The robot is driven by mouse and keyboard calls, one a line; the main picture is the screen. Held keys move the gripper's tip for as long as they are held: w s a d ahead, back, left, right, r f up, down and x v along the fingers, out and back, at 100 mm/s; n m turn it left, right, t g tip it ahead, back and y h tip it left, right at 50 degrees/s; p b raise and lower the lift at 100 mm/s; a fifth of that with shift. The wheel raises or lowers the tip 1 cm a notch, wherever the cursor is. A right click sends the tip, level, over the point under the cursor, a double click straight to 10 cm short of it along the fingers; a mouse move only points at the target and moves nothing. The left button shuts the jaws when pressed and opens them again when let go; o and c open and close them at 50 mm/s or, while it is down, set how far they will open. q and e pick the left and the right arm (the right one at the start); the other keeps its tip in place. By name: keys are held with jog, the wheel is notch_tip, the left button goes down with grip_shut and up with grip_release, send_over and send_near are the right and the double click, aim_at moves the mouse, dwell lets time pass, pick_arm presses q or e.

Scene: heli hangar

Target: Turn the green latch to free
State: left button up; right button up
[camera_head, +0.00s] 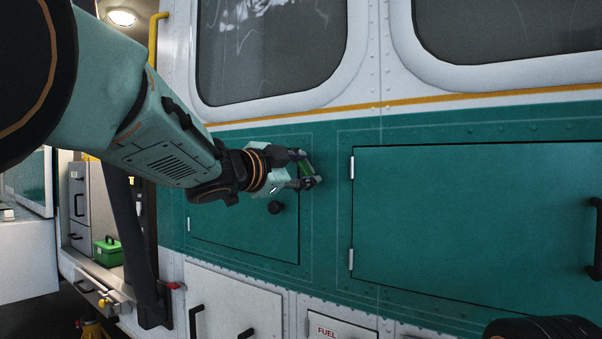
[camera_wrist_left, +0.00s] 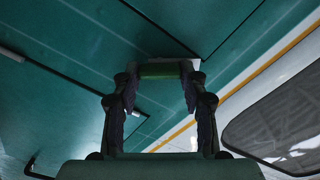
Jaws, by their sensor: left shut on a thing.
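The green latch (camera_head: 307,169) is a small bright green bar at the upper right corner of the left teal hatch (camera_head: 240,230) on the helicopter's side. My left gripper (camera_head: 305,168) reaches in from the left and is shut on the latch. In the left wrist view the latch (camera_wrist_left: 160,70) lies crosswise between the two fingertips of my left gripper (camera_wrist_left: 159,75), in front of the teal panel. The fingers partly hide the latch in the head view, and its exact turn is hard to tell. My right gripper is not in view.
A dark round knob (camera_head: 276,207) sits on the left hatch just below my gripper. A larger closed teal hatch (camera_head: 470,210) is to the right, with a black handle (camera_head: 597,240). An open doorway with a green box (camera_head: 108,251) is at the left.

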pick_arm(q)
jog(key=m, duration=0.2)
jog(key=m+b, duration=0.1)
jog(key=shift+f+m, duration=0.2)
jog(key=shift+m, duration=0.2)
jog(key=shift+m+b, duration=0.85)
jog(key=shift+m, duration=0.85)
jog(key=o, duration=1.1)
jog(key=shift+o, duration=0.2)
jog(key=v, duration=0.7)
jog(key=shift+s, duration=0.2)
jog(key=shift+a, duration=0.1)
